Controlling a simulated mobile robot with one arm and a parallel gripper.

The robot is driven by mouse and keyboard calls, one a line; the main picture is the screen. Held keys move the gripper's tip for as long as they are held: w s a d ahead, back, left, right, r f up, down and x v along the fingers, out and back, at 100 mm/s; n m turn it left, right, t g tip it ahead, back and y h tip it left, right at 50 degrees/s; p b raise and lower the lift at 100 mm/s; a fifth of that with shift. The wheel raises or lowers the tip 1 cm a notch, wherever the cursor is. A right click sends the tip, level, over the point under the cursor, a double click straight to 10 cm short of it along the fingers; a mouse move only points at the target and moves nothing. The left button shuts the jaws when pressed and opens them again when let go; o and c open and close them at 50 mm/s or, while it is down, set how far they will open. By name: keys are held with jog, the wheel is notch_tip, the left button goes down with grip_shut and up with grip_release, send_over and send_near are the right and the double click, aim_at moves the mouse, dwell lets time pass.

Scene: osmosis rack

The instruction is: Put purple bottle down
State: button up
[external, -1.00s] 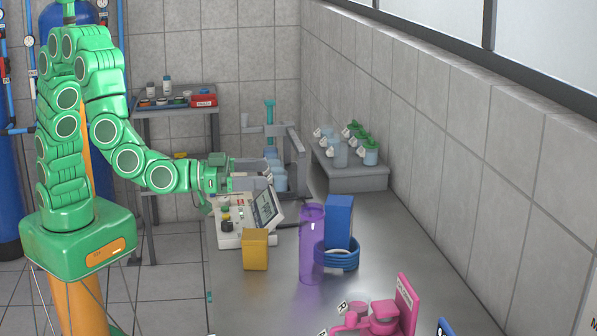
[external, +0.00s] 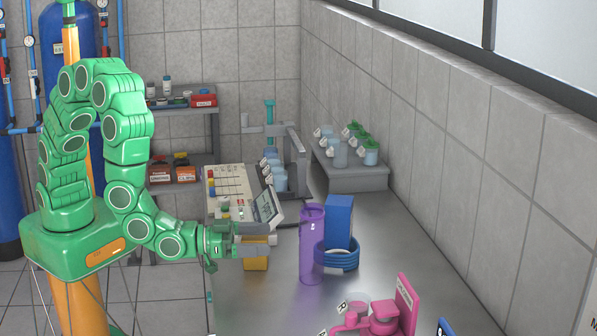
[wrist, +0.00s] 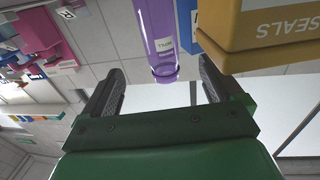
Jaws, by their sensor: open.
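The purple bottle (external: 312,245) stands upright on the grey bench, just left of a blue box and blue coil. In the wrist view the purple bottle (wrist: 158,35) shows ahead of the fingers, with a white label on it. My gripper (external: 268,240) is over the yellow box, left of the bottle and apart from it. In the wrist view my gripper (wrist: 160,85) has its two fingers spread wide with nothing between them.
The yellow box (external: 256,263), marked SEALS, is partly hidden below my gripper. A blue box (external: 338,218) and blue coil (external: 337,259) stand right beside the bottle. A pink device (external: 385,318) is at the front.

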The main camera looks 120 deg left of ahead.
aim_at(309, 237)
jog(key=shift+x, duration=5.9)
jog(key=shift+c, duration=0.3)
jog(key=c, duration=1.1)
jog(key=shift+o, duration=0.2)
